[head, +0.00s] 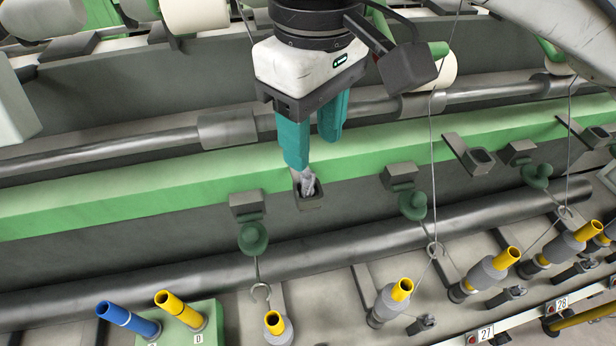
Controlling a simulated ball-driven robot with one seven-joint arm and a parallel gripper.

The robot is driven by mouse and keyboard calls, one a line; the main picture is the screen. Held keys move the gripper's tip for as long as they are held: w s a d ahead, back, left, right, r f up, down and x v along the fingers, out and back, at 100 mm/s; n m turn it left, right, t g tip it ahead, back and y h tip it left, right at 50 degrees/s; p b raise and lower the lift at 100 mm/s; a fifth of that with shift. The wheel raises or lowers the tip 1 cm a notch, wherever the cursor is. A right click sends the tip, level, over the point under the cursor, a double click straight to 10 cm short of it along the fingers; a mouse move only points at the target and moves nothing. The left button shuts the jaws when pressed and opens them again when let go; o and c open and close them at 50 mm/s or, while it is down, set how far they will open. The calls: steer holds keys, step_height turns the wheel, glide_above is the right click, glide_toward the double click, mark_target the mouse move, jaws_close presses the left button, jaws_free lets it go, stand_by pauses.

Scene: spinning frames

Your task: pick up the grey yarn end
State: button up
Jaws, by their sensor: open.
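The grey yarn end (308,186) is a small fuzzy tuft at the mouth of a dark square holder (311,203), in front of the green rail. My gripper (314,155) has two teal fingers pointing down, spread apart with nothing visible between them. The tip of the left finger is just above the tuft in the picture. The right finger's tip ends higher, over the green rail. I cannot tell whether a finger touches the yarn.
A dark green guide (253,238) and a wire hook (261,292) are below left. Spindles with yellow tubes (402,290) line the front right, with thin yarns rising from some. A blue tube (128,319) and a yellow tube (180,309) stand front left. The green rail (130,191) runs behind.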

mark_target(308, 174)
steer(key=f, duration=0.2)
steer(key=f+p, duration=0.1)
steer(key=f, duration=0.1)
steer(key=shift+s+a, duration=0.3)
steer(key=shift+f, duration=0.6)
steer(key=shift+c, duration=0.4)
steer(key=c, duration=0.7)
